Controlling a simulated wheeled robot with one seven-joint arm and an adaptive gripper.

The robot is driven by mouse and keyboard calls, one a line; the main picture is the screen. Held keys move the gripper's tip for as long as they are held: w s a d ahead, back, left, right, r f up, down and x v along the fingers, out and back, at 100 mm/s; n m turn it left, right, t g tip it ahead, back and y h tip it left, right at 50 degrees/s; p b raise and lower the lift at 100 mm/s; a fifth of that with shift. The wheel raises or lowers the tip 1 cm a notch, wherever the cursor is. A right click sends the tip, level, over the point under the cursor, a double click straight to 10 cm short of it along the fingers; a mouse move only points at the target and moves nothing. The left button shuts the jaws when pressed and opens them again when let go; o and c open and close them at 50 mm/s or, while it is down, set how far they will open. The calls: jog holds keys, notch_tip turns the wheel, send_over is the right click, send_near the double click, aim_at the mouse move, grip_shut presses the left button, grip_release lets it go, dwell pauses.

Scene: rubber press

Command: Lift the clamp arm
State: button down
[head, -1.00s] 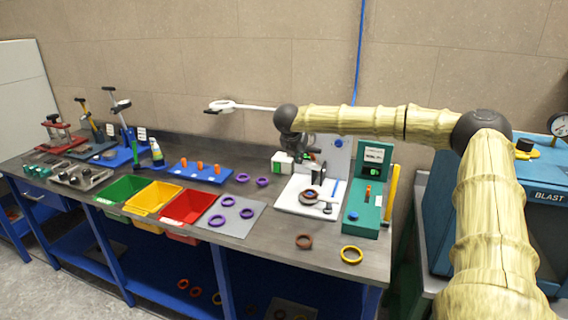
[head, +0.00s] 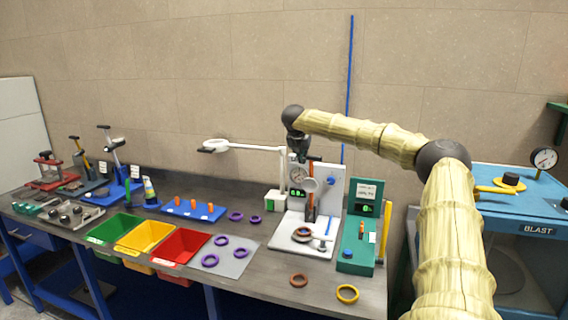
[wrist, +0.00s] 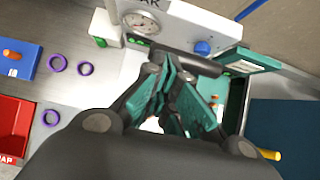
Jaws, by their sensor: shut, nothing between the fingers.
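A white press stand (head: 333,207) with a round dial stands toward the right end of the bench. My gripper (head: 300,156) is at the top of this stand. In the wrist view my gripper (wrist: 172,88) has its teal-padded fingers together, with nothing visible between them. A dark horizontal bar (wrist: 200,64) lies just beyond the fingers; contact is unclear. The gripper hides part of the stand.
A green box (head: 357,250) stands right of the stand. Rings (head: 299,280) lie at the front edge, and coloured bins (head: 180,246) stand left. A blue blast cabinet (head: 530,210) is at the right.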

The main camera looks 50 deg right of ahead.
jog(key=shift+w+d, duration=0.1)
jog(key=shift+d, duration=0.25)
jog(key=shift+r, duration=0.1)
dwell(0.3)
notch_tip(320, 180, up, 10)
jog(key=p, duration=0.3)
jog(key=shift+a+r, duration=0.1)
jog(key=shift+a, duration=0.1)
dwell(0.5)
